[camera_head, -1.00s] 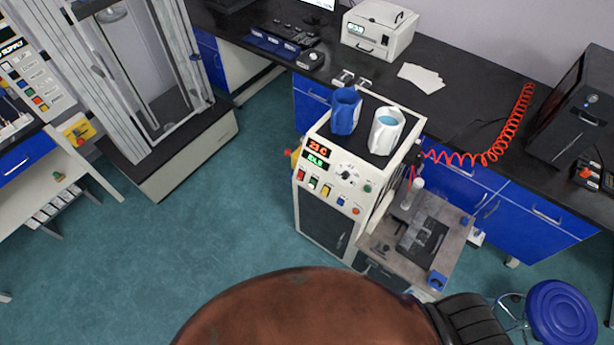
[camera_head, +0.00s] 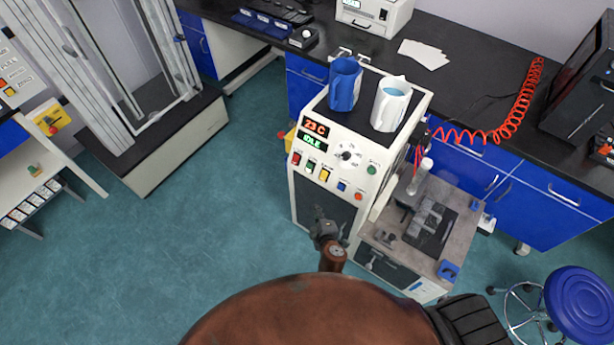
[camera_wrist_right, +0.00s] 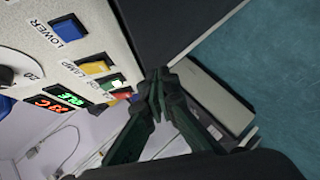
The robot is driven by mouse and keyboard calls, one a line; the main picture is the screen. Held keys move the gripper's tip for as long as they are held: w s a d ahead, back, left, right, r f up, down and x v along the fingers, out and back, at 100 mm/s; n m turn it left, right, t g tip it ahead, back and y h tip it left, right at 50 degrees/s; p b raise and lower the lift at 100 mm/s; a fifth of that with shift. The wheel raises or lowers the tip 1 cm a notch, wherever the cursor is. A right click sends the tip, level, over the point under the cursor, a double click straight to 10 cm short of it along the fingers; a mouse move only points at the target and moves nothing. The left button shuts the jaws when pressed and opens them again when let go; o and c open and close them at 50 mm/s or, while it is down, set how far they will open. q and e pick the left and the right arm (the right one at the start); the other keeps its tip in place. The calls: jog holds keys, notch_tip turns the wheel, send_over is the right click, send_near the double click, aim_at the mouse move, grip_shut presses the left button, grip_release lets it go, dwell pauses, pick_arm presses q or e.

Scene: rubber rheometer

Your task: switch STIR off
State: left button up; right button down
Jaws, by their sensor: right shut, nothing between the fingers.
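The rheometer's control panel (camera_head: 330,160) faces me in the head view, with displays reading "23 C" and "IDLE". Below them are a red switch (camera_head: 296,158), a green switch (camera_head: 310,166) and a yellow switch (camera_head: 325,174), then a blue button (camera_head: 342,186). No STIR label is readable. The wrist view shows the labelled LOWER blue button (camera_wrist_right: 68,28), the yellow switch (camera_wrist_right: 97,67) and part of the red switch (camera_wrist_right: 124,97). My right gripper (camera_head: 320,214) is shut and empty, low in front of the machine's dark door; its fingertips (camera_wrist_right: 158,82) appear beside the panel. My left gripper is not in view.
A blue jug (camera_head: 345,84) and a white jug (camera_head: 391,104) stand on top of the machine. A grey side table (camera_head: 380,225) adjoins its right, with a red coiled hose (camera_head: 515,110) behind. A blue stool (camera_head: 582,300) stands at lower right. The floor at left is clear.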

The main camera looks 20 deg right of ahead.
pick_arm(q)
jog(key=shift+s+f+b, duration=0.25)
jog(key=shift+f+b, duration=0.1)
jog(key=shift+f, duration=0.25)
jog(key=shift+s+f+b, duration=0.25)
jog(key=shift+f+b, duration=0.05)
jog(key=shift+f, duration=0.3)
pick_arm(e)
jog(key=w+a+r+n+t, duration=0.1)
jog(key=w+a+r+t, duration=0.1)
jog(key=r, duration=0.8)
jog(key=shift+a+r+t, duration=0.25)
jog(key=shift+a+t, duration=0.15)
jog(key=shift+a, duration=0.15)
jog(key=b, duration=0.1)
send_near(308, 171)
jog(key=w+a+r, duration=0.3)
jog(key=w, duration=0.1)
jog(key=w+d, duration=0.1)
jog(key=w+d+f, duration=0.1)
jog(key=w+d, duration=0.1)
jog(key=shift+w+f+b, duration=0.3)
jog(key=shift+f+b, duration=0.05)
jog(key=shift+f, duration=0.05)
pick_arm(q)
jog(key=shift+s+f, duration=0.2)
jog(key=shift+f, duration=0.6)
